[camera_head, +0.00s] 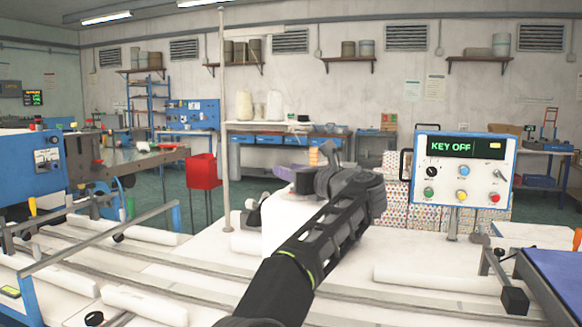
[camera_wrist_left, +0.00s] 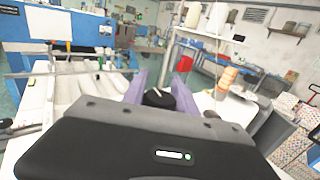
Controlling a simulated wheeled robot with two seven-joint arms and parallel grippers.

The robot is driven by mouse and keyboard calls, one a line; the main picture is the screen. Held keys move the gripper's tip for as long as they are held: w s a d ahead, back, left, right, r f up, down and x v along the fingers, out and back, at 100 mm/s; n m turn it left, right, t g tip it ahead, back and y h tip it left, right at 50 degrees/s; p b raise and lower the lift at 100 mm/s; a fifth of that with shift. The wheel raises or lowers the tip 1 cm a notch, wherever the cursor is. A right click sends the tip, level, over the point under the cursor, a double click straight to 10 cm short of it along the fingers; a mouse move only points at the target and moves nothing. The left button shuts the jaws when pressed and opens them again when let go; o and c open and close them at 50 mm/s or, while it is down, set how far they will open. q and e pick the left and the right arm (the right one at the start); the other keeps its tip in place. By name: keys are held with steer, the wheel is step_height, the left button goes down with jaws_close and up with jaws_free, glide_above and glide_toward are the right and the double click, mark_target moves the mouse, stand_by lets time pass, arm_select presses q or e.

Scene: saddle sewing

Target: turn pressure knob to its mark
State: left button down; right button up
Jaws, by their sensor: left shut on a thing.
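My left arm rises from the bottom middle of the head view, and its left gripper (camera_head: 288,171) is over the white sewing machine body (camera_head: 283,222). In the left wrist view its two purple fingers (camera_wrist_left: 160,88) are shut on a round black knob (camera_wrist_left: 158,98), one on each side. The knob has a white pointer line on top, slanted in the picture. I cannot make out the mark around it. My right gripper is in neither view.
A control box (camera_head: 463,168) reading "KEY OFF" stands on a post to the right. A tan thread cone (camera_wrist_left: 227,78) stands close right of the gripper. A thin pole (camera_head: 222,130) rises at its left. White rolls (camera_head: 150,233) lie on the table's left.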

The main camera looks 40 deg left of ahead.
arm_select(q)
steer(key=shift+f, duration=0.2)
steer(key=c, duration=1.4)
jaws_free()
steer(key=o, duration=0.4)
steer(key=shift+r, duration=0.1)
steer(key=shift+o, duration=0.2)
steer(key=b+v, duration=0.2)
steer(key=v, duration=0.5)
steer(key=shift+w+b, duration=0.15)
steer(key=shift+b, duration=0.2)
steer(key=shift+s+d, duration=0.25)
steer(key=shift+d, duration=0.15)
steer(key=shift+w, duration=0.1)
